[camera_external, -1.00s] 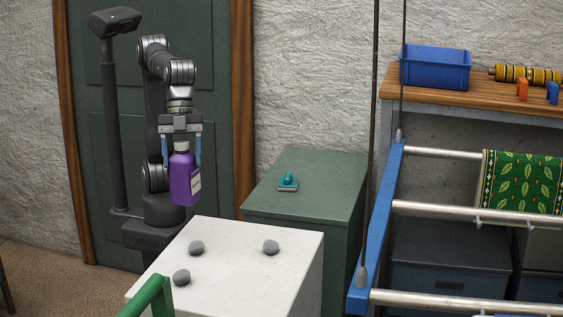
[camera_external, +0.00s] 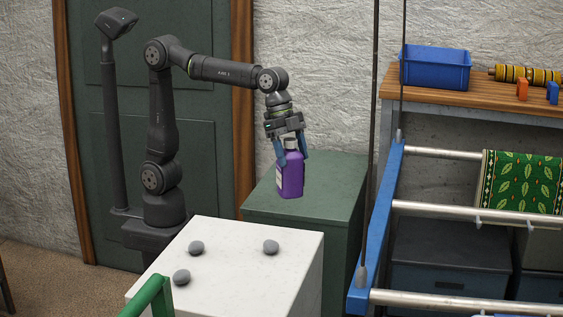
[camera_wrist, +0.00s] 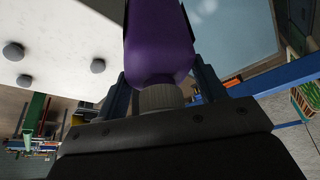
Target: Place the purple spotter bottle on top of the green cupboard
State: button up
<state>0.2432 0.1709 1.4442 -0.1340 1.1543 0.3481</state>
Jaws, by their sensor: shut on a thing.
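The purple spotter bottle (camera_external: 291,176) has a grey cap and a pale label on its left side. My gripper (camera_external: 291,157) is shut on it near its top and holds it nearly upright. In the outside view the bottle overlaps the top of the green cupboard (camera_external: 337,187); I cannot tell whether its base touches that top. In the wrist view the bottle (camera_wrist: 160,45) fills the upper middle, cap toward the gripper.
A white block (camera_external: 228,250) with grey knobs stands in front of the cupboard. A blue frame with metal rails (camera_external: 378,225) stands to the right. The teal brush seen earlier on the cupboard is hidden. The cupboard's right and back top look clear.

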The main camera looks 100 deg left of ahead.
jog(key=w+a+f+n+y, duration=0.1)
jog(key=w+a+f+n, duration=0.15)
jog(key=a, duration=1.25)
jog(key=w+a+f+n+y, duration=0.1)
jog(key=a+f+n+y, duration=0.2)
jog(key=a, duration=1.2)
jog(key=s+a+f+n, duration=0.2)
jog(key=s+a, duration=0.2)
jog(key=a, duration=0.4)
jog(key=s+a+f+n, duration=0.1)
jog(key=s+a+n, duration=0.15)
jog(key=a, duration=0.55)
jog(key=s+a+f+n, duration=0.1)
jog(key=s+a+f, duration=0.1)
jog(key=s+a, duration=0.45)
jog(key=s+a+f, duration=0.2)
jog(key=a+f, duration=0.8)
jog(key=a, duration=0.2)
jog(key=shift+f+n+y, duration=0.2)
jog(key=shift+n+y, duration=0.1)
jog(key=shift+s+f, duration=0.1)
jog(key=o, duration=1.7)
jog(key=shift+f, duration=0.1)
jog(key=shift+o, duration=0.2)
